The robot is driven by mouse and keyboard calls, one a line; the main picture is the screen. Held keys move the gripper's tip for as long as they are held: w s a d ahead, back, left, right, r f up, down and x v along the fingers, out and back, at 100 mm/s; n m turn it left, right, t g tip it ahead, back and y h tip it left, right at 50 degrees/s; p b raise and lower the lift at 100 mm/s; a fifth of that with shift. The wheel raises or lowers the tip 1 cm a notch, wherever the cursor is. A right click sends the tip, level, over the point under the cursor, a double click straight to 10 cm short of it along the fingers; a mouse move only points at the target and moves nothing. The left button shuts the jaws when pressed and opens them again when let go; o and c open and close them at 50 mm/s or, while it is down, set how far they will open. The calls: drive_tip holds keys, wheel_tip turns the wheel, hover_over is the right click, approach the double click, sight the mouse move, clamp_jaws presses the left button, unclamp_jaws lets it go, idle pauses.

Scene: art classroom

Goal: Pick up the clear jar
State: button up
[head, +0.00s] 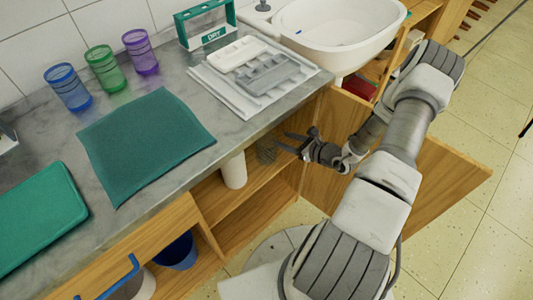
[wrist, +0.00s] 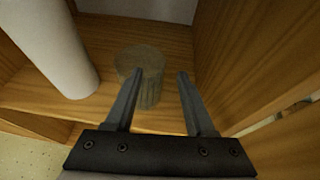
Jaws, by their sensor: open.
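The clear jar (wrist: 148,72) stands upright on a wooden shelf inside the cabinet under the counter. In the wrist view it is ahead of my open gripper (wrist: 158,75), roughly in line with the gap between the fingers, its base partly behind the left finger. How far the fingertips are from it is hard to tell. In the head view the jar (head: 266,150) shows just under the counter edge, with my gripper (head: 287,142) reaching toward it from the right. Nothing is held.
A white cylinder (wrist: 52,45) stands left of the jar on the shelf (wrist: 115,111). The open cabinet door (head: 440,180) is beside my arm. A blue bucket (head: 177,252) is lower in the cabinet. The counter above holds cups, a green mat (head: 145,145), trays and a sink (head: 335,30).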

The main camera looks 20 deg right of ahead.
sight(268, 134)
drive_tip(key=b+x, duration=0.2)
drive_tip(key=x, duration=0.4)
drive_tip(key=shift+w+a+f, duration=0.15)
drive_tip(key=shift+w, duration=0.1)
clamp_jaws()
idle(1.2)
